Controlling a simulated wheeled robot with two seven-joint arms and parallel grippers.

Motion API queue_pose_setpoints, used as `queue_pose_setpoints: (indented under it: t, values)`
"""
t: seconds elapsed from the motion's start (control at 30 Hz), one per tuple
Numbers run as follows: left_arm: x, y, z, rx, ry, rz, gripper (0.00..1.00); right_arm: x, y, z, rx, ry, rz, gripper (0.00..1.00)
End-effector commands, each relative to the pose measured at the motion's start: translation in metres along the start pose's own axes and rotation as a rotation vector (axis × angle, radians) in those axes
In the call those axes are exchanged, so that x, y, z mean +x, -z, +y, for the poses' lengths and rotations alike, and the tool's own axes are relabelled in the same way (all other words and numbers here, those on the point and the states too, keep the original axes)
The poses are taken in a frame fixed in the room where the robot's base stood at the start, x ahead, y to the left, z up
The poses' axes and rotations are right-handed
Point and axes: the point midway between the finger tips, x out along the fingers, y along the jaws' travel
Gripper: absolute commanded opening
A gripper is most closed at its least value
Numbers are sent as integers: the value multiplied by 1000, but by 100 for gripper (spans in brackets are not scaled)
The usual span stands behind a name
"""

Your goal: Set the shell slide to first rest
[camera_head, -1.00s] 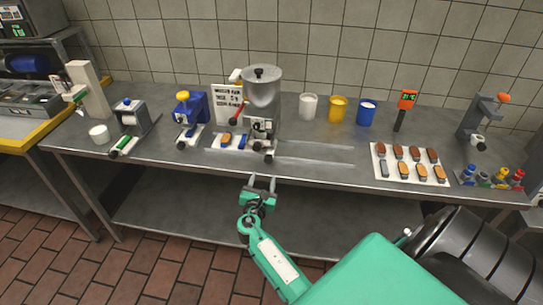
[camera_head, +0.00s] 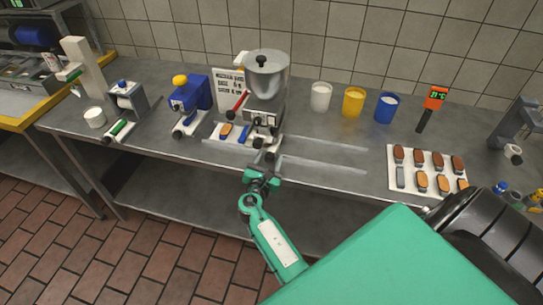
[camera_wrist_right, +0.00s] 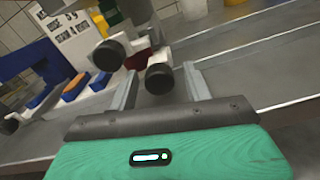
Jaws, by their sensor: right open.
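The steel dispenser (camera_head: 265,85) with a red-handled lever stands on the counter. At its foot is a pale slide plate (camera_head: 213,134) carrying an orange-brown shell (camera_head: 226,129) and a blue piece (camera_head: 244,133). Black round knobs stick out at its front; one knob (camera_wrist_right: 159,78) shows between my right fingers in the right wrist view, and another knob (camera_wrist_right: 109,55) is left of them. My right gripper (camera_head: 262,170) is open at the counter's front edge, just before the knobs; contact cannot be told. My left gripper is not in view.
Pale rails (camera_head: 325,143) run right of the dispenser over clear counter. A blue machine (camera_head: 190,95) stands left. White, yellow (camera_head: 353,102) and blue cups stand behind.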

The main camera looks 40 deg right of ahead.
Motion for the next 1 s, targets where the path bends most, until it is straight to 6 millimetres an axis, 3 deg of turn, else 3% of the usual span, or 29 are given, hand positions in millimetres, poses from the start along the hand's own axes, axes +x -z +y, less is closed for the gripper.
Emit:
queue_pose_setpoints:
  t: [0.2,0.47,0.67,1.0]
  values:
    - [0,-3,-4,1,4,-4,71,0,0,0,0,0,0,48]
    - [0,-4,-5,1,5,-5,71,0,0,0,0,0,0,0]
    - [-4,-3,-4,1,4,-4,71,0,-2,-8,-3,0,-1,0]
    - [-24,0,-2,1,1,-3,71,0,-20,-91,-6,1,-1,0]
